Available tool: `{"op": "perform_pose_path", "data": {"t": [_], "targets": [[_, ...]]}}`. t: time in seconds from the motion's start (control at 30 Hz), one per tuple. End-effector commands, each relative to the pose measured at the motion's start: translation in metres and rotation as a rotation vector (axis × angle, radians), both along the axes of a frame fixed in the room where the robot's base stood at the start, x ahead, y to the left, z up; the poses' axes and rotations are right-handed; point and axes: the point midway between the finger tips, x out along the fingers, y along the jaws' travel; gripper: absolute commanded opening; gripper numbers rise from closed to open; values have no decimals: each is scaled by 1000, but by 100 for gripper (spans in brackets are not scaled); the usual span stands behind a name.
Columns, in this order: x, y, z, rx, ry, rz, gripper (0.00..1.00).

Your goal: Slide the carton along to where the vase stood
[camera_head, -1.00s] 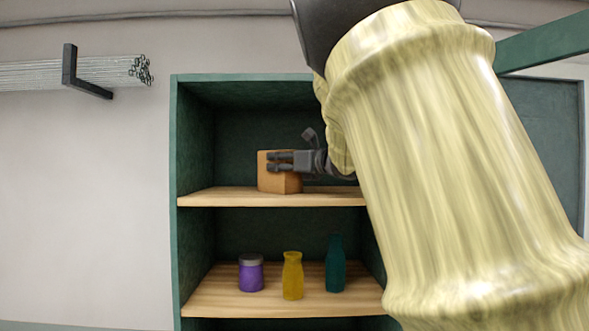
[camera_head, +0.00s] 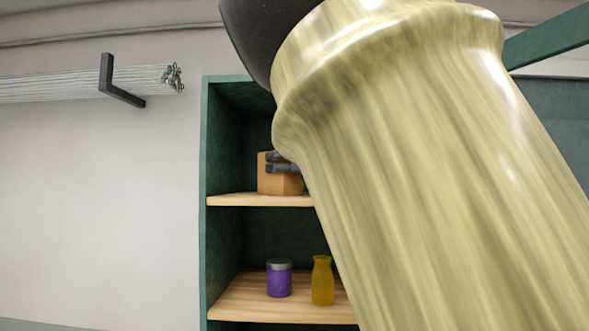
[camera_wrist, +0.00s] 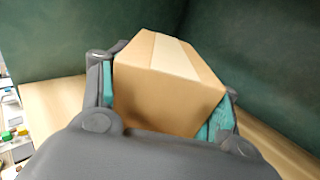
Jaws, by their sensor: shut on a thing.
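The brown cardboard carton (camera_head: 280,184) stands upright on the upper wooden shelf board (camera_head: 240,200), toward the left side of the cabinet. My gripper (camera_head: 268,162) reaches in from the right, with its dark fingers across the carton. In the wrist view the carton (camera_wrist: 165,95) sits between the teal pads of my gripper (camera_wrist: 164,101), which is shut on it. A pale tape strip runs along its top. No vase shows on the visible part of the upper shelf; my arm hides the right part.
The green cabinet's left wall (camera_head: 205,150) stands left of the carton with bare board between. On the lower shelf are a purple jar (camera_head: 279,280) and a yellow bottle (camera_head: 322,282). A rack of glass rods (camera_head: 80,82) hangs on the wall at left.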

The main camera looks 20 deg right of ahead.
Motion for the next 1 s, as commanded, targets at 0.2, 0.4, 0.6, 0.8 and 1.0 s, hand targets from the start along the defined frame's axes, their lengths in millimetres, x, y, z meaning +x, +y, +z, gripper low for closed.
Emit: {"op": "perform_pose_path", "data": {"t": [0.2, 0.4, 0.6, 0.8, 1.0], "targets": [[1, 7, 1, -1, -1, 2, 31], [1, 7, 1, -1, -1, 3, 31], [1, 7, 1, -1, -1, 2, 87], [0, 6, 0, 0, 0, 1, 87], [0, 6, 3, -1, 0, 1, 87]]}}
